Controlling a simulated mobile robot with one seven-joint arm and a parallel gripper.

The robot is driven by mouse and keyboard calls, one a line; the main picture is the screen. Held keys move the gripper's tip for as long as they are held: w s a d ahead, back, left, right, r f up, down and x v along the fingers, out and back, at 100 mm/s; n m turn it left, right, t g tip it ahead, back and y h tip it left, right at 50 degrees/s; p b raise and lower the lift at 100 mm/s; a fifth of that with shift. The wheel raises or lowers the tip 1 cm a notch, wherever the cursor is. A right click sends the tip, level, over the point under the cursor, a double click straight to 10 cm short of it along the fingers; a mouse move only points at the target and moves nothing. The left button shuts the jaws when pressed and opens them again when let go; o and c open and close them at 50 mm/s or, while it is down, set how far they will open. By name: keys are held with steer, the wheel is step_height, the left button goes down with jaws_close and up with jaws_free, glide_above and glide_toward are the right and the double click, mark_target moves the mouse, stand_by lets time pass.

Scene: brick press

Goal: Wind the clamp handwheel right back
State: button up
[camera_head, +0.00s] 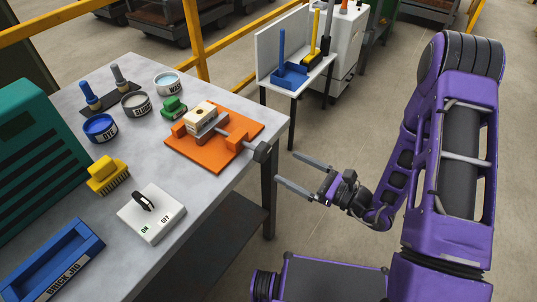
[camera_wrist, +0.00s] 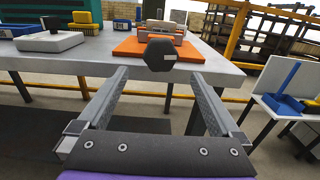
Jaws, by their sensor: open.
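The clamp handwheel (camera_head: 262,151) is a dark faceted knob on a grey screw, sticking out past the table's right edge. It also shows in the wrist view (camera_wrist: 160,54), ahead of my fingers and midway between them. My gripper (camera_head: 285,168) is open and empty, to the lower right of the handwheel in the head view. A small gap seems to separate fingertips and wheel. The fingers also show in the wrist view (camera_wrist: 159,74).
The table (camera_head: 205,180) also bears a switch box (camera_head: 151,213), a yellow brush (camera_head: 108,174), a green block (camera_head: 173,106), several tins and a blue tray (camera_head: 55,262). A side stand (camera_head: 317,72) is behind. Floor beside my arm is clear.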

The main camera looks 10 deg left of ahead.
mark_target(267, 154)
steer(key=x, duration=0.8)
steer(key=shift+c, duration=0.3)
steer(key=c, duration=1.2)
steer(key=shift+c, duration=0.2)
steer(key=shift+d+f, duration=0.1)
steer(key=n+b, duration=0.3)
steer(key=shift+w+f+n+b, duration=0.1)
steer(key=shift+n+b, duration=0.3)
steer(key=n+b, duration=0.4)
steer(key=shift+n, duration=0.3)
steer(key=n, duration=0.1)
steer(key=n+b, duration=0.1)
steer(key=n, duration=0.1)
steer(key=shift+r+n, duration=0.2)
steer(key=shift+n, duration=0.1)
steer(key=shift+r+n, duration=0.1)
steer(key=shift+n, duration=2.1)
